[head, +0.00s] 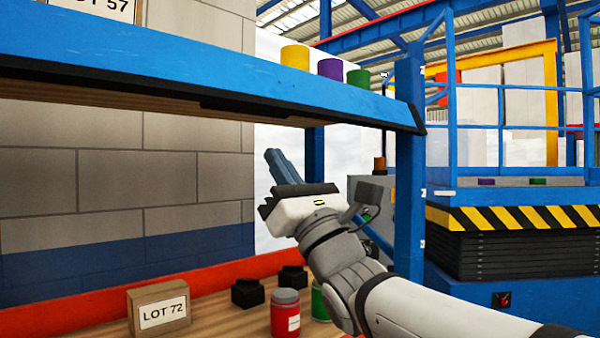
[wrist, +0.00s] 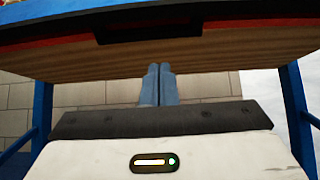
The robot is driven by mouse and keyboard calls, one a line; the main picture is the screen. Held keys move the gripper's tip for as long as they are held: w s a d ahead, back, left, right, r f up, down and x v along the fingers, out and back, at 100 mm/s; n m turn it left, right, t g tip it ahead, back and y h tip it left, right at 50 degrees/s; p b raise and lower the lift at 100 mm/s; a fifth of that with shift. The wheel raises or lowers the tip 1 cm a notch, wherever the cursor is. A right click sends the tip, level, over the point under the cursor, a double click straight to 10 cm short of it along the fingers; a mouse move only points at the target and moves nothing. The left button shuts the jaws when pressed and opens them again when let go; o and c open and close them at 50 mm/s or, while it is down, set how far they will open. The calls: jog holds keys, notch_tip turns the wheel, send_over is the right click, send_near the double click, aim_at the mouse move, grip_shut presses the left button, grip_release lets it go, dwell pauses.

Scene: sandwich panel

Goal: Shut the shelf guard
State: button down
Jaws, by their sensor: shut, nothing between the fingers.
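A long blue panel (head: 230,72), which looks like the shelf guard, runs along the front of the upper shelf. It has a dark lower edge with a black notch in it. Whether it stands open or shut I cannot tell. The wrist view shows the shelf's wooden underside (wrist: 240,55), with a dark recess (wrist: 148,28) and a red strip near the edge. My gripper (head: 272,153) points up below the shelf, near its right end, its blue-grey fingers together and empty. The fingers also show in the wrist view (wrist: 160,70), apparently below the wooden underside.
Yellow (head: 295,57), purple (head: 330,69) and green (head: 358,78) cylinders stand on the upper shelf. A blue post (head: 410,190) stands right of my gripper. Below are a LOT 72 box (head: 158,307), a red jar (head: 285,315) and a green jar (head: 319,302).

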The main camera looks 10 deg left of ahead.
aim_at(255, 93)
notch_tip(255, 93, up, 6)
jog(key=shift+w+a+f+p, duration=0.1)
jog(key=shift+f+p, duration=0.1)
jog(key=shift+p, duration=0.55)
jog(key=shift+r, duration=0.1)
